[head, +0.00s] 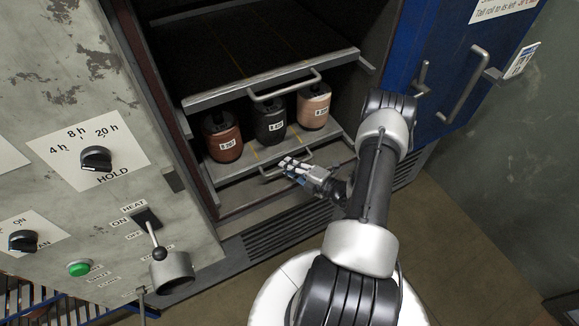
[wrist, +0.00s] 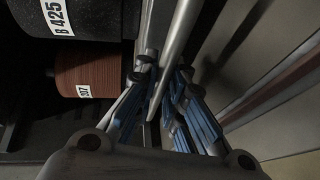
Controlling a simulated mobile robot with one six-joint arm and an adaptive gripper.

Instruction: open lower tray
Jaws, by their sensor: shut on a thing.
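The lower tray (head: 236,169) sits in the open oven, its front edge near the door opening. Three labelled rolls stand on it: a reddish-brown one (head: 222,137), a black one (head: 270,120) and a tan one (head: 313,105). My gripper (head: 287,166) is at the lower tray's front, shut on its handle (head: 304,155). In the wrist view the handle bar (wrist: 179,40) runs between my blue-padded fingers (wrist: 163,85). The black roll (wrist: 75,17) and the brown roll (wrist: 93,75) show beside them. My fingers hide part of the handle.
The upper tray (head: 215,95), with its own handle (head: 285,89), juts out just above the rolls. The blue door (head: 440,60) stands open at right. The control panel (head: 75,200) with knobs and a lever is at left. Floor (head: 465,250) is clear at lower right.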

